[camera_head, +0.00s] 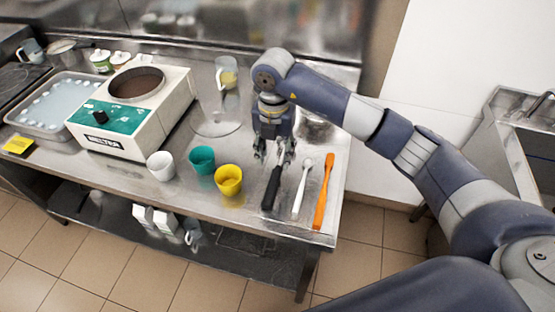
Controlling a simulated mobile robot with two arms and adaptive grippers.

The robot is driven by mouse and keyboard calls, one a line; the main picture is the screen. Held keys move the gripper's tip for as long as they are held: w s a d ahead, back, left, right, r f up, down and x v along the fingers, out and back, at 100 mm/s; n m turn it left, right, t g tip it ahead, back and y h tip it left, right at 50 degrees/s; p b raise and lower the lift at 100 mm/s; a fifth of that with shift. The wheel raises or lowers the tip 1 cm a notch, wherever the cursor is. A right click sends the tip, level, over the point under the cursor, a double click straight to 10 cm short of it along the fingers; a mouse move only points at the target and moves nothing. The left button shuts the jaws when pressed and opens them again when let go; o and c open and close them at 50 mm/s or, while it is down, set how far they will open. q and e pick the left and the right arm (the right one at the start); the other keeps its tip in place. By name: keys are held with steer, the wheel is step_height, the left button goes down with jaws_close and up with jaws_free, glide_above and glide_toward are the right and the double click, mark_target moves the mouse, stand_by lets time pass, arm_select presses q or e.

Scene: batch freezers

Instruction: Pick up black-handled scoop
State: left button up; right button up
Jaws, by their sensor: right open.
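The black-handled scoop (271,188) lies on the steel table, with its black handle toward the table's front edge. Its far end runs up under my right gripper (274,153) and is partly hidden there. My right gripper is open, pointing down over the far part of the scoop, with its fingers around or just above it. I cannot tell whether the fingers touch it. My left gripper is not in view.
A white utensil (299,192) and an orange spatula (322,192) lie close on the right. Yellow (228,180), teal (202,160) and white cups (161,166) stand left. A clear pitcher (225,77), a white-and-green machine (131,108) and a tray (17,119) are farther left.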

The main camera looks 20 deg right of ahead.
mark_target(275, 174)
step_height(275, 174, down, 3)
steer(key=shift+s+r, duration=0.15)
steer(key=shift+r, duration=0.05)
steer(key=shift+f+p, duration=0.35)
steer(key=shift+p, duration=0.2)
step_height(275, 174, down, 3)
steer(key=shift+s+f+p, duration=0.1)
steer(key=shift+f+p, duration=0.1)
steer(key=shift+p, duration=0.65)
steer(key=shift+f, duration=0.55)
steer(key=c, duration=0.8)
jaws_close()
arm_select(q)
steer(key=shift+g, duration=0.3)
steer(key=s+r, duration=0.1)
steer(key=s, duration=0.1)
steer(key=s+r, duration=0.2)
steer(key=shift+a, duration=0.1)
